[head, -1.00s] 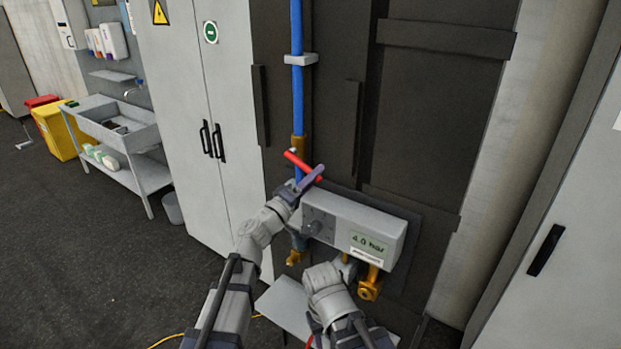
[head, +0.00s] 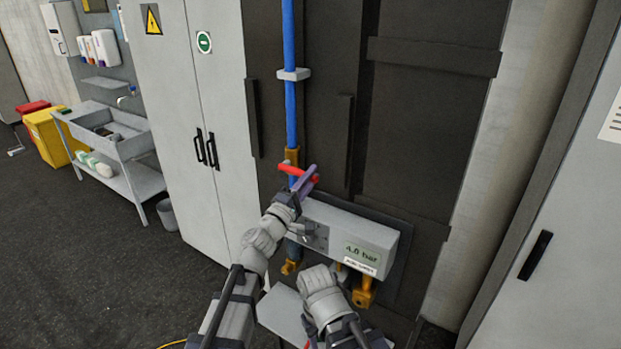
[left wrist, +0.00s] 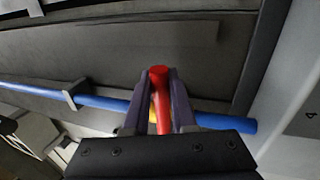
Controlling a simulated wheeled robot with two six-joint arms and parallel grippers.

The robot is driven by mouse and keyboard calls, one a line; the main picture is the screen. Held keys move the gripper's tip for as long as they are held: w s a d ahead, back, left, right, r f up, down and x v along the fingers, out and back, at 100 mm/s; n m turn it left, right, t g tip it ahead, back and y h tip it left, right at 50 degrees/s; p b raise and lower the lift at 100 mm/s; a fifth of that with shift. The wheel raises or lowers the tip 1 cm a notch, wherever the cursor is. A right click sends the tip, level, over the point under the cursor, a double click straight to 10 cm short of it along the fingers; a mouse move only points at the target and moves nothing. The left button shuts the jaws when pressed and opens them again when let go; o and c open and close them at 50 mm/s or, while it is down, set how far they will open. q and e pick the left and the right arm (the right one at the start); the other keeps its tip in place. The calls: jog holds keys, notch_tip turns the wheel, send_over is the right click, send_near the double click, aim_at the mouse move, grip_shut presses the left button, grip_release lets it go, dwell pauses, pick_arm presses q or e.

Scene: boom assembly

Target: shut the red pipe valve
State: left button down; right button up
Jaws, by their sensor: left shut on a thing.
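The red valve handle (head: 291,170) sits on the blue pipe (head: 290,110), just above the grey box. It lies across the pipe with a slight tilt. My left gripper (head: 306,180), with purple fingers, is shut on the handle's right end. In the left wrist view, the red handle (left wrist: 161,90) stands between the two purple fingers (left wrist: 163,103), crosswise to the blue pipe (left wrist: 105,102). The fingers hide part of the handle and of the pipe behind it. Part of my right arm shows at the bottom, but its gripper does not show.
The grey box (head: 350,235) with a "4.0 bar" display stands close below my left gripper. Brass fittings (head: 363,293) hang beneath it. A pipe clamp (head: 293,74) is higher up. A tall grey cabinet (head: 205,100) stands on the left. The dark floor at left is open.

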pick_arm(q)
jog(key=c, duration=0.7)
grip_release()
jog(key=b+v, duration=0.2)
jog(key=v, duration=0.5)
jog(key=shift+s+a+f, duration=0.1)
jog(key=shift+s+a, duration=0.15)
jog(key=shift+s, duration=0.05)
